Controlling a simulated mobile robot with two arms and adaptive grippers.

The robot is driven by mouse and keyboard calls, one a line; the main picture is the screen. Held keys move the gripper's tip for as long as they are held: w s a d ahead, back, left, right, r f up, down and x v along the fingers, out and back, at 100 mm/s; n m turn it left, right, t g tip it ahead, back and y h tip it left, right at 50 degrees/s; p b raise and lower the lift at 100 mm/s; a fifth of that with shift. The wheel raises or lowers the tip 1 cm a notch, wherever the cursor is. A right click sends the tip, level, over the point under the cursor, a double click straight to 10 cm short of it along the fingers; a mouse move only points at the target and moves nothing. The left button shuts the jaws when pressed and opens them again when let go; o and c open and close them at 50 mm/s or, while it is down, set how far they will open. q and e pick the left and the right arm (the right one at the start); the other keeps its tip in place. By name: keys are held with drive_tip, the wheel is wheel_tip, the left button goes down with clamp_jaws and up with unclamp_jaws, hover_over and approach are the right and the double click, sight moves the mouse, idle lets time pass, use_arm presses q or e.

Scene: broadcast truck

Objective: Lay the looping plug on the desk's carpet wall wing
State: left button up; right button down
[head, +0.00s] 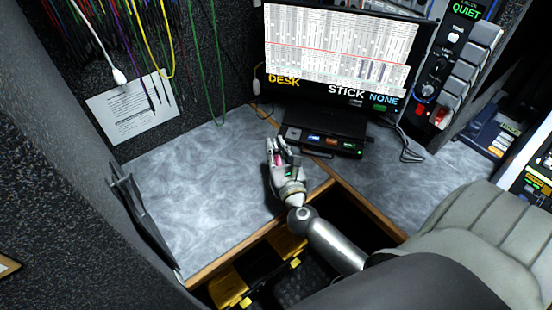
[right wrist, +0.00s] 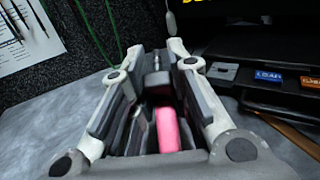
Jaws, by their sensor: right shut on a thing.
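My right gripper (head: 279,157) is over the desk, near the front edge where the left wing meets the rest. It is shut on a pink-bodied thing, which I take to be the looping plug (head: 277,159). In the right wrist view the pink body (right wrist: 167,130) lies between the fingers (right wrist: 165,75); the rest of it is mostly hidden. The carpet wall wing (head: 195,190) is the grey mottled desk top at left, below the dark carpet wall (head: 215,65). My left gripper does not show.
The wing's top is largely clear. A dark flat fixture (head: 145,220) stands along its left edge. A black box with lit labels (head: 322,140) and a monitor (head: 340,50) stand behind the gripper. Cables (head: 190,50) hang down the carpet wall. A padded seat (head: 475,235) is at right.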

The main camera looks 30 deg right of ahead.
sight(276, 157)
drive_tip(key=shift+w+f+b, duration=0.1)
drive_tip(key=shift+f+b, duration=0.45)
drive_tip(key=shift+f, duration=1.15)
drive_tip(key=shift+f, duration=0.15)
drive_tip(key=c, duration=1.3)
unclamp_jaws()
drive_tip(key=shift+c, duration=0.2)
